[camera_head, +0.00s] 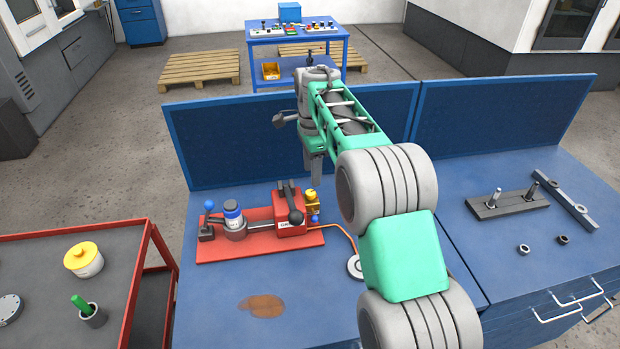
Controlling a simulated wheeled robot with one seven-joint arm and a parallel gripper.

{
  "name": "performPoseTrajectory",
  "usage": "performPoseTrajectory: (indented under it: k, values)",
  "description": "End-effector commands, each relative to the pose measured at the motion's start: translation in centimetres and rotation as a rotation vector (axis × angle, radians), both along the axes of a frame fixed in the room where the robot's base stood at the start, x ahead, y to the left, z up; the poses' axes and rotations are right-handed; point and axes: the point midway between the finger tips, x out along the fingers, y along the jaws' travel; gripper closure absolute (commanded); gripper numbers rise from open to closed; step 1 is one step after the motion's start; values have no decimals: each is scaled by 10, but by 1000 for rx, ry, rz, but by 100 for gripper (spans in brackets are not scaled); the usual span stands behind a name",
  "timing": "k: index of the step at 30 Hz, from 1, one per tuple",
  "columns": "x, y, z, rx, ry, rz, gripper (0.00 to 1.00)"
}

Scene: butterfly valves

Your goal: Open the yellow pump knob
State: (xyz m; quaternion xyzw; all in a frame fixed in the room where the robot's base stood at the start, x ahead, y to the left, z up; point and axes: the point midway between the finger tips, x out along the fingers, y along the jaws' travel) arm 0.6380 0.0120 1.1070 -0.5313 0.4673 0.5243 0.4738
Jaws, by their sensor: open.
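The yellow pump knob (312,196) is a small part at the right end of a red-based fixture (265,243) on the blue workbench. A red block (289,222) with black levers stands just left of the knob. My gripper (314,172) points down above and behind the knob, close to it in the picture. The jaws are open and empty. Whether a fingertip touches the knob cannot be told from this angle. My arm reaches in from the lower right and covers part of the bench.
An orange cable runs right to a round disc (355,267). A blue back panel (240,140) stands behind. The bench front is clear apart from a brown stain (262,306).

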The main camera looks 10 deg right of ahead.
Motion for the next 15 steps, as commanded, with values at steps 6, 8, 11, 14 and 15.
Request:
performPoseTrajectory:
  k: [6, 8, 11, 14, 15]
  values:
    - [15, 2, -12, 0, 20, -112, 51]
    - [14, 2, -20, 0, 21, -112, 51]
    - [14, 2, -38, 0, 22, -111, 51]
    - [14, 3, -57, 0, 21, -110, 51]
    - [14, 3, -64, 0, 19, -109, 51]
